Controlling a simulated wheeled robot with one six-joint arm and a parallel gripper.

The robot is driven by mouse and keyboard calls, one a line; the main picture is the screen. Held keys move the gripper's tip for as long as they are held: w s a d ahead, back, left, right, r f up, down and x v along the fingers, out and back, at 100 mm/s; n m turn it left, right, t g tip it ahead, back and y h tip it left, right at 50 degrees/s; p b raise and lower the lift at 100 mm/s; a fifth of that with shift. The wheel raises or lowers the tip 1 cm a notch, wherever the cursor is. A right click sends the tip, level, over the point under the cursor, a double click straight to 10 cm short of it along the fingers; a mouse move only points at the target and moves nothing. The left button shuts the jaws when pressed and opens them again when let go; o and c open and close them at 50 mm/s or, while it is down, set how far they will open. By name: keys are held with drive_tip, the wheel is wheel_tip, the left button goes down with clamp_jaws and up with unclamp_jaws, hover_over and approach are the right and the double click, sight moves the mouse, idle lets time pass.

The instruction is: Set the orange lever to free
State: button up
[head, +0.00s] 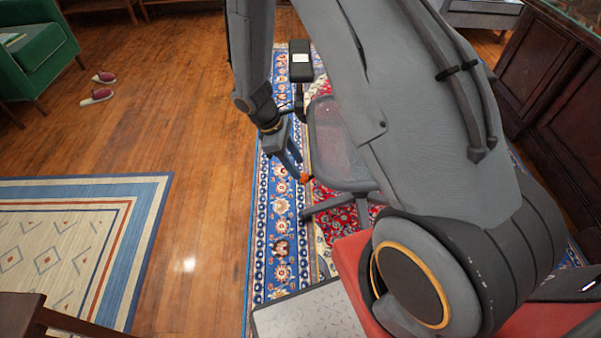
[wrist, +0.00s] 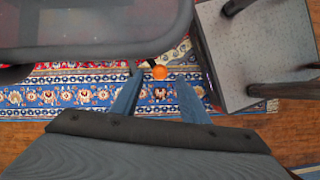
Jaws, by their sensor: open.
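The orange lever (head: 304,178) shows as a small orange knob at the left edge of a grey office chair (head: 335,140). In the wrist view its round orange end (wrist: 160,72) lies between and slightly beyond my fingertips, with a short dark stem behind it. My gripper (head: 291,166) points down beside the chair, close to the lever. In the wrist view my gripper (wrist: 158,80) is open, with a finger on each side of the knob and nothing held. I cannot tell whether a finger touches it. The lever's setting cannot be read.
The chair's dark seat (wrist: 95,25) fills the upper left of the wrist view. The chair stands on a blue and red patterned rug (head: 270,235). Bare wood floor (head: 200,150) lies open to the left. A dark wood cabinet (head: 535,75) stands at the right.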

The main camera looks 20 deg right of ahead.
drive_tip(key=shift+x, duration=2.25)
clamp_jaws()
